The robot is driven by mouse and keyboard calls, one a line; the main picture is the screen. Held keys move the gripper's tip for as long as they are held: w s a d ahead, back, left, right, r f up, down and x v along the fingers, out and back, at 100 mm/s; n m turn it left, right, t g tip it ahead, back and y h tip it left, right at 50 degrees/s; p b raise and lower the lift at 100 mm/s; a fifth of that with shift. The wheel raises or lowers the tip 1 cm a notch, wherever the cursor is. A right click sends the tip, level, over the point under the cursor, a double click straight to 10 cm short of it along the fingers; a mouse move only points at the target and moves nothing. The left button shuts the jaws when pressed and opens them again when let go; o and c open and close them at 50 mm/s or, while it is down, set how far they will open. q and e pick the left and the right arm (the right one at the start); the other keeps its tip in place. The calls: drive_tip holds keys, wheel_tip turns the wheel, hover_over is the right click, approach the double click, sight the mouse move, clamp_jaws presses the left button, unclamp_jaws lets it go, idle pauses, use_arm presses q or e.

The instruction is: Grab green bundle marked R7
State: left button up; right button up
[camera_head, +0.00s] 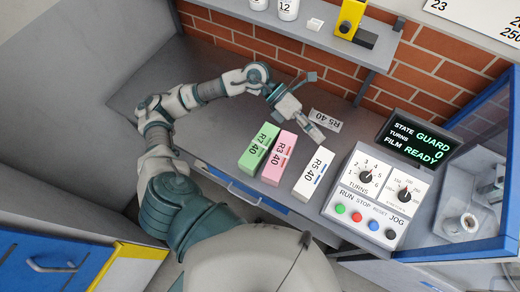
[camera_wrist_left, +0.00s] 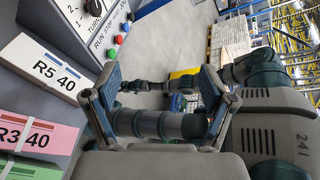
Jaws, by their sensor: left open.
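The green bundle (camera_head: 258,147) lies on the grey counter, leftmost in a row of bundles. Its label ends in 40; the first part looks like R7 but is small. Its edge also shows at the lower left of the left wrist view (camera_wrist_left: 30,168). My left gripper (camera_head: 306,104) is open and empty, beyond the row and to the right of the green bundle, near a flat R5 40 label. In the left wrist view its two fingers stand apart (camera_wrist_left: 160,78). My right gripper is not in view.
A pink R3 40 bundle (camera_head: 279,158) stands close beside the green one. A white R5 40 bundle (camera_head: 313,173) is farther right. A control panel (camera_head: 375,195) with knobs and buttons is on the right. A brick wall and shelf (camera_head: 300,32) border the back. The counter's left part is clear.

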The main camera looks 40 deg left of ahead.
use_arm(q)
drive_tip(key=a+f+n+y, duration=0.3)
drive_tip(key=a+f+y, duration=0.45)
drive_tip(key=f, duration=0.25)
drive_tip(key=n+t+y+b, duration=0.1)
drive_tip(key=n+y+b, duration=0.1)
drive_tip(key=n+y, duration=0.35)
hover_over(260, 144)
drive_tip(key=shift+y, duration=0.3)
wheel_tip(260, 144, down, 10)
drive_tip(key=shift+a+r, duration=0.15)
drive_tip(key=shift+r, duration=0.1)
wheel_tip(260, 144, down, 6)
drive_tip(key=shift+f, duration=0.6)
drive_tip(key=shift+s+f, duration=0.15)
drive_tip(key=shift+f, duration=2.2)
drive_tip(key=shift+d, duration=0.2)
drive_tip(key=c, duration=1.6)
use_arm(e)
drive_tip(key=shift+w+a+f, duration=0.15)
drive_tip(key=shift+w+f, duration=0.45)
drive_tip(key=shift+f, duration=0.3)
